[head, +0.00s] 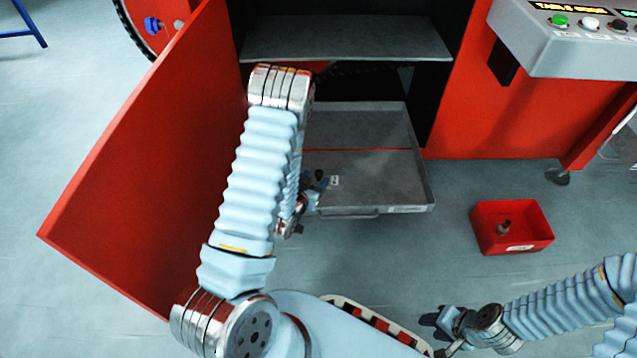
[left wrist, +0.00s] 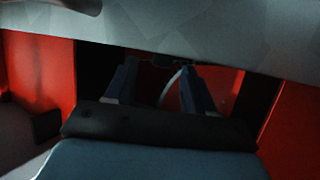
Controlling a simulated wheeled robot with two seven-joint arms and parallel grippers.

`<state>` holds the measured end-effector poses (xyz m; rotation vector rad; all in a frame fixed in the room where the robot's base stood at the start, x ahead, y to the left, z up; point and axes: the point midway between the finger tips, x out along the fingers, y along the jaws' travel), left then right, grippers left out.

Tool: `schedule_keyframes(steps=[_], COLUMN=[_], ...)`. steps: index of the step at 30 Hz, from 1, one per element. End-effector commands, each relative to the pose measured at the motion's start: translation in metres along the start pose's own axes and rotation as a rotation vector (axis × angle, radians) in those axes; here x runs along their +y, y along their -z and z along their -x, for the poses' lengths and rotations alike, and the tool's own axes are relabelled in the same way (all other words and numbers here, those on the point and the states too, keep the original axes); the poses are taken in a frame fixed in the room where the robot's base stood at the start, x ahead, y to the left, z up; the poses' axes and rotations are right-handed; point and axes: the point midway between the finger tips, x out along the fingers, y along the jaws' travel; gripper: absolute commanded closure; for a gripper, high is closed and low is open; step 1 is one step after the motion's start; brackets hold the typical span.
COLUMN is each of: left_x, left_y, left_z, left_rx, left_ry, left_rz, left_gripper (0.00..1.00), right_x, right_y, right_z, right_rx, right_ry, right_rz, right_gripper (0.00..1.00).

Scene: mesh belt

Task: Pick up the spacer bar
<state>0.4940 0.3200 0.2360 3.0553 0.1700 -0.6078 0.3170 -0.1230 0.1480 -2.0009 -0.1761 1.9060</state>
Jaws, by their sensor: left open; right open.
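I cannot make out a clear spacer bar in either view. My left gripper (head: 320,182) is over the front left part of the grey pull-out tray (head: 375,165), partly hidden by my own arm. In the left wrist view its two dark blue fingers (left wrist: 160,70) are apart, with a thin pale curved strip (left wrist: 171,86) showing between them. What that strip belongs to is too dark to tell. My right gripper (head: 436,330) is open and empty at the bottom of the head view, above the floor.
A red bin (head: 512,242) on the floor holds a small dark piece (head: 504,228). A red door (head: 140,150) stands open on the left. A grey shelf (head: 345,40) lies above the tray. A control panel (head: 570,45) juts out at upper right. Floor between tray and bin is clear.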

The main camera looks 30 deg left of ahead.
Motion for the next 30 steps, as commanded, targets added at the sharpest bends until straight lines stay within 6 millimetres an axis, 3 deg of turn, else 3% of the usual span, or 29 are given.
schedule_keyframes(steps=[9,17,27,30], left_x=[-0.004,-0.004,-0.004,-0.004], left_y=[0.003,0.004,0.004,0.004], left_z=[-0.045,-0.048,-0.048,-0.048], left_rx=[0.001,0.001,0.001,0.002], left_ry=[-0.001,-0.001,-0.001,-0.001], left_rz=[-0.002,-0.001,-0.001,-0.001], left_gripper=[0.46,0.46,0.98,1.00], right_x=[0.003,0.003,0.003,0.003], right_y=[0.000,0.000,0.000,0.000], right_z=[-0.007,-0.007,-0.007,-0.007], right_rx=[0.002,0.002,0.002,0.002], right_ry=[0.000,0.000,0.000,0.000], right_rz=[0.000,0.000,0.000,0.000], right_gripper=[0.57,0.57,0.57,0.57])
